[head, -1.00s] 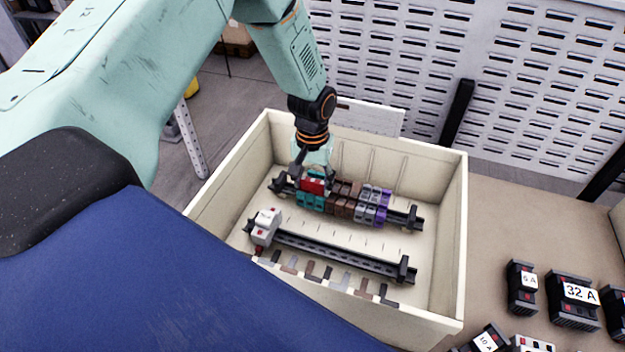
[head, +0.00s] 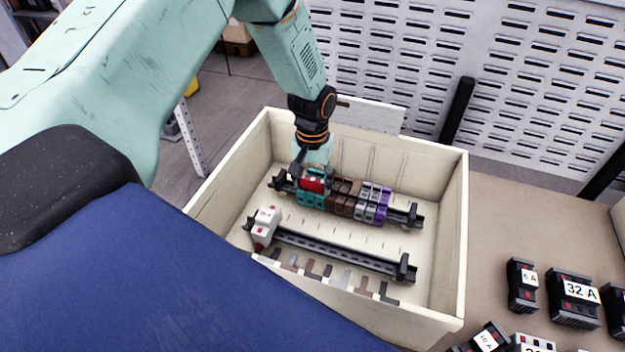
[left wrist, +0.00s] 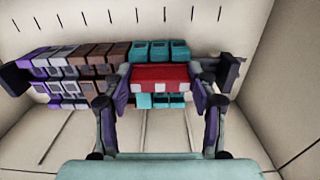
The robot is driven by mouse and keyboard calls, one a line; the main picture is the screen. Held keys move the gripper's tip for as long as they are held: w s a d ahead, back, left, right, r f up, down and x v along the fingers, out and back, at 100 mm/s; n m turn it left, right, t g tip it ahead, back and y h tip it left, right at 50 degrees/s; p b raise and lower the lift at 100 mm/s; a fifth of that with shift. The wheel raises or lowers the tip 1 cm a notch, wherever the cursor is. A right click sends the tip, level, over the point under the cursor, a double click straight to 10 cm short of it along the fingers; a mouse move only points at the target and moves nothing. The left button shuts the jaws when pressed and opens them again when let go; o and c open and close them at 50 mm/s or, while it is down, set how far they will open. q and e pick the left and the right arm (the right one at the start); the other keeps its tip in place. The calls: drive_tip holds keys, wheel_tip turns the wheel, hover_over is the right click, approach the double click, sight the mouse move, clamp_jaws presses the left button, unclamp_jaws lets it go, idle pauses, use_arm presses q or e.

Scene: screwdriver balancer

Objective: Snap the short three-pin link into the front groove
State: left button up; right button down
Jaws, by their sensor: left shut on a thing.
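My left gripper (head: 312,172) is shut on the red three-pin link (head: 313,184), at the teal terminal blocks (head: 311,199) on the back rail. In the left wrist view the link (left wrist: 161,77) lies level between the two fingers (left wrist: 160,95), against the teal blocks (left wrist: 160,50). Whether its pins sit inside a groove is hidden. Brown blocks (head: 344,197), grey blocks (head: 370,204) and purple blocks (head: 383,206) follow to the right on the same rail. My right gripper is not in view.
A cream box (head: 456,230) surrounds the rails, with high walls close by. A front rail (head: 335,252) carries a white device (head: 265,225) at its left end. Several breakers, including one marked 32 A (head: 574,298), stand on the table at right.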

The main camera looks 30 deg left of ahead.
use_arm(q)
drive_tip(key=shift+s+f, duration=0.1)
drive_tip(key=shift+s, duration=0.05)
idle(0.4)
drive_tip(key=o, duration=0.9)
drive_tip(key=shift+f, duration=0.1)
drive_tip(key=shift+c, duration=0.2)
wheel_tip(320, 180, up, 12)
idle(0.3)
